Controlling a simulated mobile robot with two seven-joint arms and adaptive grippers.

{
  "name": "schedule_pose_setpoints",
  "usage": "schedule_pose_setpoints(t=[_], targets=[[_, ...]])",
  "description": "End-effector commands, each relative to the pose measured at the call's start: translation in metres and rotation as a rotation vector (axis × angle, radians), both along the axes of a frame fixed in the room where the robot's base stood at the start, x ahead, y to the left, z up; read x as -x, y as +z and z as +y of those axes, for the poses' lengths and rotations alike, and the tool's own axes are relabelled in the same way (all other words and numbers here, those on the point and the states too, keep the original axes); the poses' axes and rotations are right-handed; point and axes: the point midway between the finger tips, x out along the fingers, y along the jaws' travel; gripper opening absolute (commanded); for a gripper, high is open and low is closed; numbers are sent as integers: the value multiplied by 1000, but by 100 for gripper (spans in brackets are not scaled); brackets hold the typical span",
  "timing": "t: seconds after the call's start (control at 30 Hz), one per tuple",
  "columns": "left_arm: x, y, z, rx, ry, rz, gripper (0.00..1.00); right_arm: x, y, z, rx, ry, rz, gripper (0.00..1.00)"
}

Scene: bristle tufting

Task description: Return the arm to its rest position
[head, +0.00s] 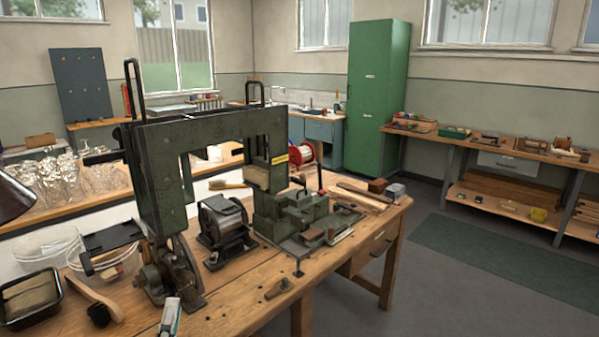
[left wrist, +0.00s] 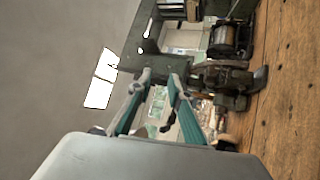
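My left gripper (head: 171,305) shows at the bottom edge of the head view, in front of the tufting machine and above the front of the bench. In the left wrist view its two teal fingers (left wrist: 159,82) stand apart with nothing between them, so it is open and empty. The dark green tufting machine (head: 160,165) stands upright on the wooden workbench (head: 235,290); part of it also shows beyond the fingers in the left wrist view (left wrist: 150,70). My right gripper is in neither view.
A black tray (head: 30,300), a wooden-handled brush (head: 98,302) and clear tubs (head: 48,245) crowd the left. A dark motor (head: 226,228) and a small wooden piece (head: 278,288) are on the bench. The bench front right of the gripper is mostly clear. A green cabinet (head: 377,95) stands behind.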

Motion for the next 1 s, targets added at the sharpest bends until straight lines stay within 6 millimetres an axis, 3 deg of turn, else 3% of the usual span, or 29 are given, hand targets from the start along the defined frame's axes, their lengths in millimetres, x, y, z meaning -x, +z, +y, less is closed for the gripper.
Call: schedule_pose_setpoints(t=[0.03, 0.1, 0.2, 0.4, 0.5, 0.6, 0.7, 1.0], targets=[[4, -30, -21, -172, -33, 85, 19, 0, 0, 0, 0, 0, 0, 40], [12, -70, -47, -397, -79, 187, 19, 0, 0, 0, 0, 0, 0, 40], [30, -132, -73, -694, -151, 322, 19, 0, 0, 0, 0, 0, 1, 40], [87, -249, -89, -1210, -303, 550, 19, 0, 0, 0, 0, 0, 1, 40], [114, -291, -85, -1401, -367, 631, 19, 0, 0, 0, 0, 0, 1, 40], [135, -317, -78, -1531, -412, 684, 19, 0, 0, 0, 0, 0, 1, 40], [146, -330, -74, -1600, -438, 711, 19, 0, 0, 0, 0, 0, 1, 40], [149, -334, -72, -1620, -444, 719, 19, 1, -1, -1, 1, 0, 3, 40]])
